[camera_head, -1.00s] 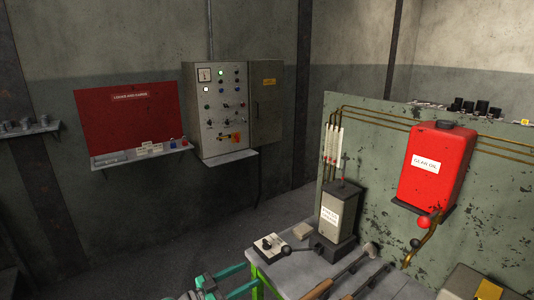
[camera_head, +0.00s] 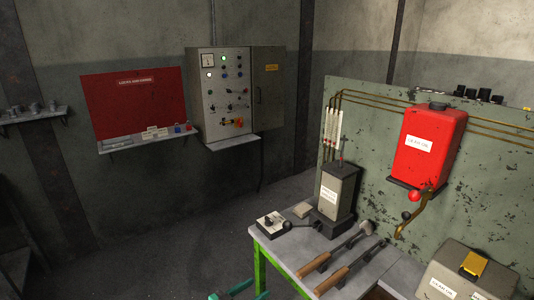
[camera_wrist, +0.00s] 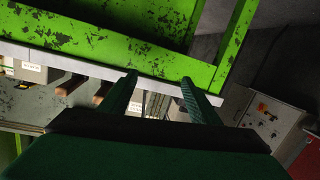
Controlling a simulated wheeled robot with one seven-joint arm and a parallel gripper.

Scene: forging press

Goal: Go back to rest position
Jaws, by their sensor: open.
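My gripper (camera_wrist: 160,77) is open in the wrist view, its two dark green fingers apart with nothing held between them. Behind the fingers are the grey edge and green frame (camera_wrist: 105,45) of a workbench. In the head view only small teal parts of my gripper (camera_head: 238,288) show at the bottom edge, left of the green bench leg (camera_head: 261,272). The rest of it is cut off below the picture.
The workbench (camera_head: 300,247) carries a small lever box (camera_head: 270,222), a grey press unit (camera_head: 337,190) and two wooden-handled tools (camera_head: 345,268). A red oil tank (camera_head: 430,140) hangs behind. A control panel (camera_head: 220,95) is on the wall. Floor left of the bench is clear.

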